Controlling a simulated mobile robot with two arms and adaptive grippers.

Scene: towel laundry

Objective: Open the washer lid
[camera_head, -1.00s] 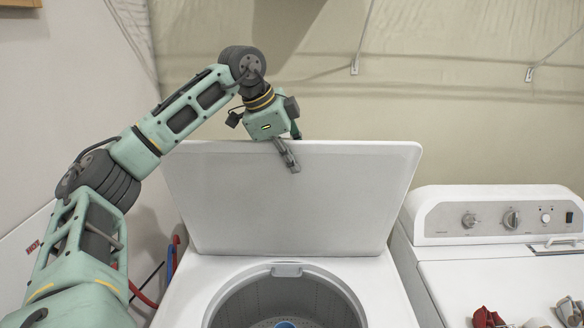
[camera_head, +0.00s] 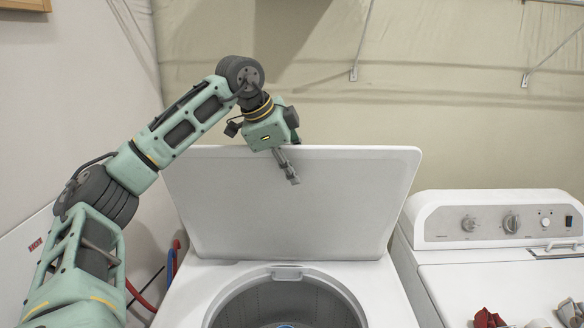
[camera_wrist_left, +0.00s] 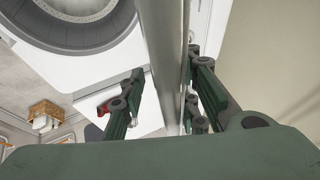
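The washer lid (camera_head: 330,200) is a white panel standing raised and tilted slightly back behind the open tub (camera_head: 285,305) of the left washer. My left gripper (camera_head: 289,170) is at the lid's top edge, its fingers showing in front of the panel's upper part. In the left wrist view the lid's edge (camera_wrist_left: 163,60) runs as a grey strip between two dark green fingers (camera_wrist_left: 165,92). The fingers are spread, with a gap between the left finger and the strip. The right finger is close to the lid; contact cannot be told. My right gripper is out of view.
A wall is close behind the lid. Red and blue hoses (camera_head: 172,262) hang at the washer's left.

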